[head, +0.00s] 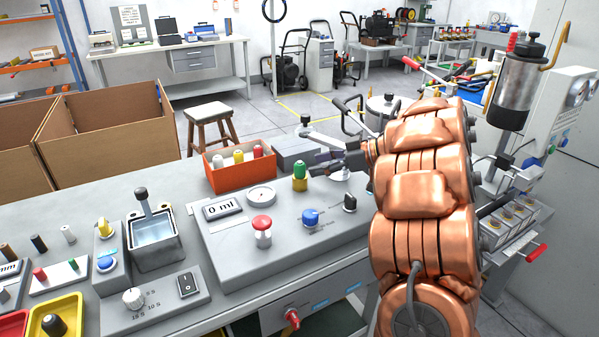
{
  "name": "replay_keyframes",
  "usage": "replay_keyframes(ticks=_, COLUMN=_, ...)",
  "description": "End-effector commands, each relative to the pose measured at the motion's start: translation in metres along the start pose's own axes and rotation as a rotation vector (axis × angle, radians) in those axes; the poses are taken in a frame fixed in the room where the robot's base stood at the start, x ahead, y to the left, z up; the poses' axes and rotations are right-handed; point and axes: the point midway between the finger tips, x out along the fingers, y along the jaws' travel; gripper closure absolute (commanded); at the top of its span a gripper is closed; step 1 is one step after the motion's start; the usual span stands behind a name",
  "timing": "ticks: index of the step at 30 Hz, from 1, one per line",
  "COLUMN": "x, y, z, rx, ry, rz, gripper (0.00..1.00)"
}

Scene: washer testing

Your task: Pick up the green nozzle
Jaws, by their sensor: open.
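The green nozzle (300,170) stands upright on the grey test console (240,235), with a yellow part at its lower end. My gripper (318,165) is open, just right of the nozzle, with its dark fingers pointing left towards it. The fingers look close to the nozzle; from this single view I cannot tell whether they touch it or how far apart they are in depth. My copper-coloured arm reaches in from the right and hides the console's right end.
An orange box (222,180) with white, yellow and red nozzles stands behind the console. A red knob (262,227), a blue knob (310,217) and a black knob (350,201) stick up nearby. A metal water basin (153,238) sits left. Cardboard boxes (110,140) stand beyond the bench.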

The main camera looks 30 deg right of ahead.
Motion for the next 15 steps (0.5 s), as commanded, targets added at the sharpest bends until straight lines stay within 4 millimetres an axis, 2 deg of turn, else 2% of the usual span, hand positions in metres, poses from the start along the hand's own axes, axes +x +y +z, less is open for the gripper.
replay_keyframes(ticks=8, x=0.025, y=0.000, z=0.000, rx=-0.003, ry=0.002, rz=-0.002, gripper=0.39)
replay_keyframes(ticks=15, x=0.055, y=0.002, z=0.001, rx=-0.002, ry=0.002, rz=0.000, gripper=0.39)
